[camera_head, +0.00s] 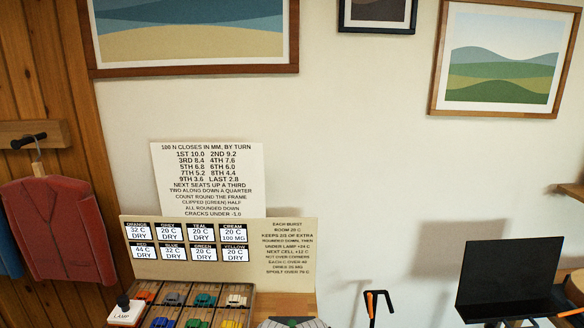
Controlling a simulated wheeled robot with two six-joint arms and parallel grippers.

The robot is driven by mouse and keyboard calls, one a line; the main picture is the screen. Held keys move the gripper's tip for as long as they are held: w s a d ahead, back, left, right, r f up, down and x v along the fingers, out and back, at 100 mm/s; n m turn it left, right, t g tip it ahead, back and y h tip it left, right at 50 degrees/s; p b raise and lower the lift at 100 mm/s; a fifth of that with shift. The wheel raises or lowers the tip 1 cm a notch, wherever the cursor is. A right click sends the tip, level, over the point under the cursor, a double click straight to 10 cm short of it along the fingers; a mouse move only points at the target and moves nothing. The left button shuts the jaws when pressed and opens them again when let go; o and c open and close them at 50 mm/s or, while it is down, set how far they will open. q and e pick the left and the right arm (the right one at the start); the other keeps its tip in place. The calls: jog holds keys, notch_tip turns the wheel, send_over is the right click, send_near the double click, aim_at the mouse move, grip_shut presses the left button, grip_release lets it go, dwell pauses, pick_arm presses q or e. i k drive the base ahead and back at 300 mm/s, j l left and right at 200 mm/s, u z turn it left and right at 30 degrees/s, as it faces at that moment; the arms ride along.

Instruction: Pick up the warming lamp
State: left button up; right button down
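A small white box with a black knob on top and the word LAMP on its front (126,314) stands at the lower left, beside a wooden tray of coloured pieces. I cannot tell whether it is the warming lamp itself or a switch for it. No other thing that is clearly a lamp shows. Neither of my grippers shows in the head view.
The compartmented tray (252,298) stands before a board of temperature labels (130,262). A printed sheet (207,180) is behind it. A black tool with orange parts (371,305) stands at bottom centre. A black panel (508,278) is at the right. Red clothing (50,230) hangs left.

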aim_at(127, 313)
jog(key=u, duration=1.25)
